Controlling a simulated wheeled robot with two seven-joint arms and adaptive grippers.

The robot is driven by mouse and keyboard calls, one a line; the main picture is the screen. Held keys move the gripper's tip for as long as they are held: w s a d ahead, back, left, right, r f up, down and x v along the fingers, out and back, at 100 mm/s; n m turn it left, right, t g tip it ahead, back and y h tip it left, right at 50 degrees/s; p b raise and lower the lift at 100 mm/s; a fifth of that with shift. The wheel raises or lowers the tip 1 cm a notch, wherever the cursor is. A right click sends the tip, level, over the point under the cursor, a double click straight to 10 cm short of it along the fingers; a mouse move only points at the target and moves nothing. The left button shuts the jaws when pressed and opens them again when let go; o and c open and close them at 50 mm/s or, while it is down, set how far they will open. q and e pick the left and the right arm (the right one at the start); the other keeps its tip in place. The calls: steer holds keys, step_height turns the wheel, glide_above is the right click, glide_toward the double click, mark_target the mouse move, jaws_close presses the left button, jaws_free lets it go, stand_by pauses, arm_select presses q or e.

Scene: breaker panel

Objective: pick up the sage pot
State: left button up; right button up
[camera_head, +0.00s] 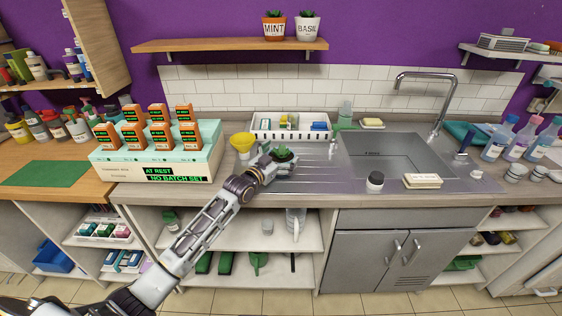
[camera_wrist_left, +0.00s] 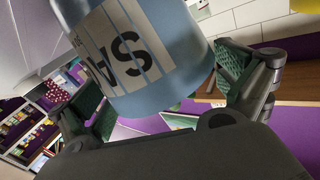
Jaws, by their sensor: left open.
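The sage pot shows large in the left wrist view (camera_wrist_left: 190,60) as a pale blue pot with a white label, on which dark letters are partly visible. In the head view only its green plant (camera_head: 283,154) shows clearly, above the counter's front part; the pot body is mostly hidden by my gripper. My left gripper (camera_head: 280,165) is open, with one finger on either side of the pot. I cannot tell whether the fingers touch it. My right gripper is not in view.
A white basket (camera_head: 262,134) stands behind the pot, and a yellow funnel (camera_head: 243,142) stands to its left. The sink (camera_head: 395,158) is to the right. A tiered rack of orange boxes (camera_head: 150,165) is at the left. Mint (camera_head: 273,29) and basil (camera_head: 308,29) pots stand on the shelf above.

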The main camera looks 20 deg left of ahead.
arm_select(q)
steer(key=c, duration=1.2)
steer(key=shift+r, duration=0.1)
steer(key=shift+r, duration=0.1)
steer(key=shift+r, duration=4.95)
